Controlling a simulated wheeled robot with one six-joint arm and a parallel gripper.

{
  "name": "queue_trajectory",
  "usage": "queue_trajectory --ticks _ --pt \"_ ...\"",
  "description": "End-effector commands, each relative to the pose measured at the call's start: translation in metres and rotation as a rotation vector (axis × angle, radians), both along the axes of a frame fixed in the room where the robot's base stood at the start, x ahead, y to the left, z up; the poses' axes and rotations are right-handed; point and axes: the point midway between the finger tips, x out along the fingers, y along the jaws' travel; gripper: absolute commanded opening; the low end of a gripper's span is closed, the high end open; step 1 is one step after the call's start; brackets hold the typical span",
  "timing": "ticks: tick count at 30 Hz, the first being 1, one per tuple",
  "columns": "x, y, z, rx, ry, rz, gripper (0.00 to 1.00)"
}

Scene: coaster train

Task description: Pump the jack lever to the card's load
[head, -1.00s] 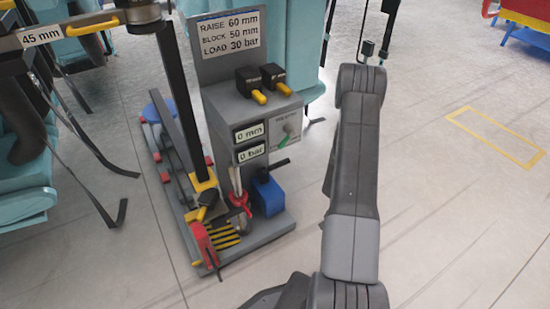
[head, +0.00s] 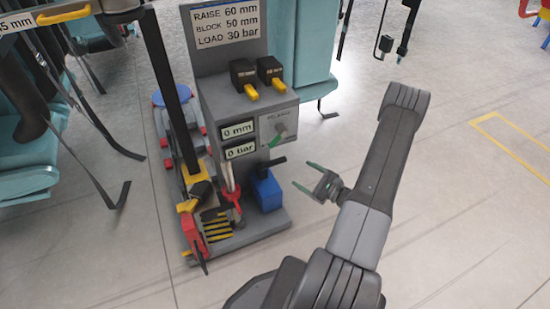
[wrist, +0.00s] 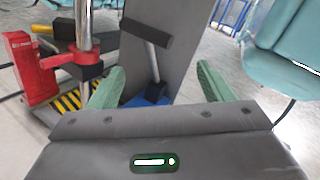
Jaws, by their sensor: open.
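The card (head: 225,22) on the grey stand reads RAISE 60 mm, BLOCK 50 mm, LOAD 30 bar. Below it, one display reads 0 mm (head: 238,130) and another reads 0 bar (head: 241,150). The jack lever, with a black grip (head: 272,162), rises from a blue pump body (head: 266,190) at the stand's foot. In the wrist view the black grip (wrist: 147,34) tops a metal rod on the blue base (wrist: 143,101), seen between my fingers. My gripper (head: 303,177) is open and empty, to the right of the lever and apart from it.
A red jack part (wrist: 24,68) and a chrome post (wrist: 84,25) stand left of the lever in the wrist view. Teal seats (head: 302,60) are behind. Floor to the right is open.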

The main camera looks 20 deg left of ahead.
Motion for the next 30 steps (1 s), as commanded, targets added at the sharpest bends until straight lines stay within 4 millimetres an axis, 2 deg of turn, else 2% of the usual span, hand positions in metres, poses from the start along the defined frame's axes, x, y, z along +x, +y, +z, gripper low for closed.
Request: queue_trajectory --ticks 5,18,24,30 --pt "0.004 0.024 -0.001 0.000 -0.001 0.007 0.73" --pt "0.022 0.109 -0.002 -0.001 0.000 0.008 0.73" --pt "0.028 0.128 -0.001 -0.002 0.000 0.006 0.73" --pt "0.029 0.132 0.000 -0.002 0.001 0.003 0.73"
